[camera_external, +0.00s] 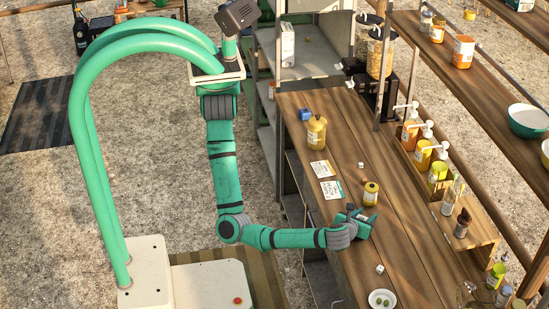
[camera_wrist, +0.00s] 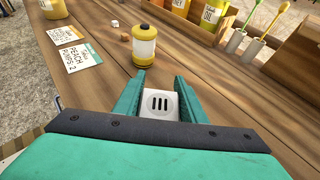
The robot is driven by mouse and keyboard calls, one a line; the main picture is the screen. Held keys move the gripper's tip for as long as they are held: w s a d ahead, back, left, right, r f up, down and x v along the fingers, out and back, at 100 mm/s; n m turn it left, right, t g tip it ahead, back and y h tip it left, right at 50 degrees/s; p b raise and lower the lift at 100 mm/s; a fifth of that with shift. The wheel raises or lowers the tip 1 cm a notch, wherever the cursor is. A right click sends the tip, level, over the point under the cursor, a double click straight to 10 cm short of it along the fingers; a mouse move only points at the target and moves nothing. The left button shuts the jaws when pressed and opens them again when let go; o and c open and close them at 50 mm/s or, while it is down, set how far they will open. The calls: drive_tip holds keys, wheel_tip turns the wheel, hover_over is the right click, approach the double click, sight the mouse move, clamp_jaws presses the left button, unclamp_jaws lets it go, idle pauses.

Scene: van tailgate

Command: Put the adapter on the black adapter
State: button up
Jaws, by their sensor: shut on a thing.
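My gripper (camera_external: 364,215) is low over the wooden counter, just in front of a small yellow jar. In the wrist view, its two green fingers (camera_wrist: 159,97) are shut on a white adapter (camera_wrist: 160,104) with three dark slots on its face. The fingers are at the adapter's left and right sides. I cannot make out the adapter in the external view. I cannot pick out the black adapter in either view.
The yellow jar (camera_external: 371,194) stands close beyond my fingers. Two printed cards (camera_external: 327,179) and a larger yellow jar (camera_external: 316,132) lie farther back. A white plate (camera_external: 382,300) and small white cube (camera_external: 379,268) are nearer. Bottles (camera_external: 423,155) stand along the right side.

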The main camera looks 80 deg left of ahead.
drive_tip(key=o, duration=1.1)
drive_tip(key=shift+f, duration=0.1)
drive_tip(key=shift+s+d+r, duration=0.2)
drive_tip(key=shift+r, duration=0.05)
drive_tip(key=v, duration=1.1)
drive_tip(key=shift+s+d+r, duration=0.15)
